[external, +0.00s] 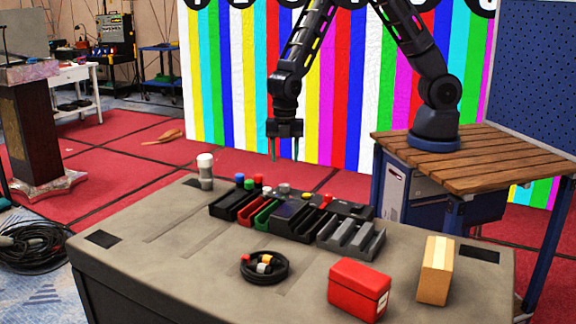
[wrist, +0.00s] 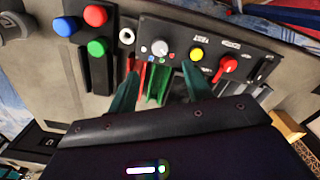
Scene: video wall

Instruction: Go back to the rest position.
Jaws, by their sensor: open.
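My gripper (external: 285,143) hangs pointing down from the dark arm, above the back edge of the grey table. It is open, with nothing between its green fingertips; they also show in the wrist view (wrist: 160,92). Below and in front of it stands a row of dark trays and a control panel (external: 300,215) with coloured knobs. In the wrist view the panel (wrist: 215,52) shows a grey dial, a yellow button and a red knob. Blue, red and green buttons (wrist: 95,48) sit to its left.
A white-topped cylinder (external: 205,170) stands at the table's back left. A black coil (external: 264,267) with small coloured pieces, a red box (external: 358,288) and a tan box (external: 435,270) stand at the front. The left part of the grey table (external: 150,255) is clear.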

